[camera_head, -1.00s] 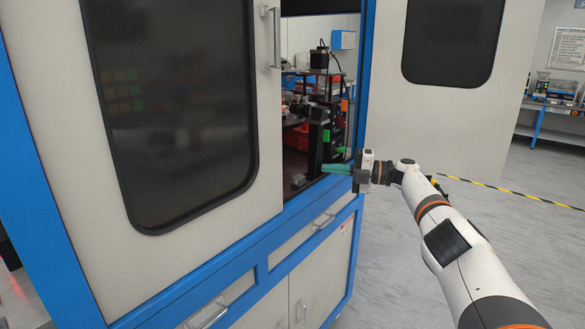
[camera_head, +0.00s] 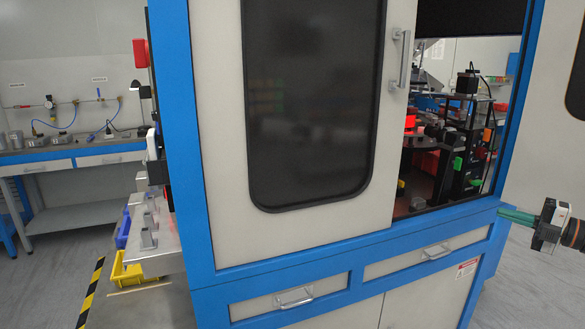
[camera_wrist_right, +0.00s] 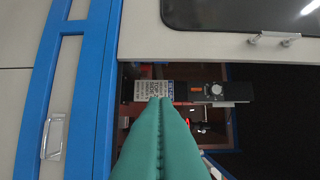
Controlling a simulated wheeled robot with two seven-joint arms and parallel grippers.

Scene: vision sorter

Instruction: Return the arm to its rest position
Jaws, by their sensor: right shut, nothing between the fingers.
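My right gripper (camera_head: 518,216) shows at the right edge of the head view, with green fingers pointing left toward the cabinet's front corner. Its fingers are shut and empty. The fingers also fill the lower middle of the right wrist view (camera_wrist_right: 160,140), pressed together, with the cabinet opening behind them. Most of my right arm is cut off by the right edge of the head view. My left gripper is in neither view.
A blue-framed cabinet (camera_head: 362,252) fills the middle, with a closed dark-windowed door (camera_head: 230,150) and an opening beside it showing machinery (camera_head: 445,140). An open door panel (camera_head: 550,130) stands at the right. A yellow bin (camera_head: 127,271) and workbench (camera_head: 70,152) are at the left.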

